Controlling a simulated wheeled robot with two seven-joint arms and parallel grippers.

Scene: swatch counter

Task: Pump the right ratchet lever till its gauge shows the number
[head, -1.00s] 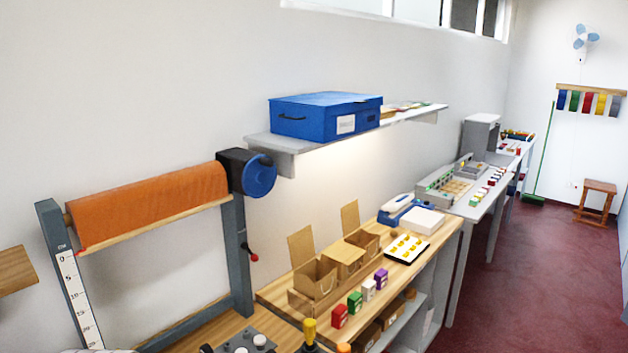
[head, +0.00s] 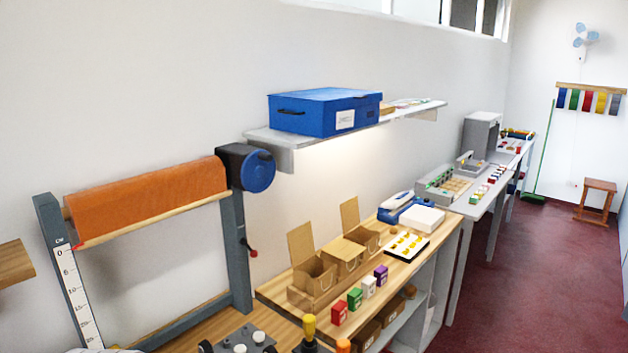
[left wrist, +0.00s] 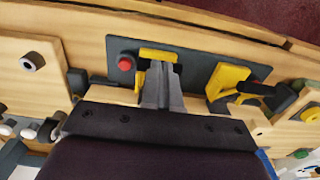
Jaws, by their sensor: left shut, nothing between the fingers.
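In the left wrist view my left gripper (left wrist: 162,72) is shut and empty. Its fingertips are over a dark plate (left wrist: 198,59), right at a yellow part (left wrist: 158,54); I cannot tell whether they touch. A red round knob (left wrist: 125,63) is left of the fingertips. A second yellow part (left wrist: 228,78) with dark pieces stands to their right. I cannot tell which of these belongs to the right ratchet lever. In the head view a yellow-topped handle (head: 309,327) shows at the bottom edge. No gauge number is readable. My right gripper is not in view.
An orange cloth roll (head: 150,200) sits in a grey frame with a centimetre scale (head: 75,295). Cardboard boxes (head: 315,283) and small coloured boxes stand on the wooden counter (head: 440,239). A blue case (head: 310,113) is on the wall shelf.

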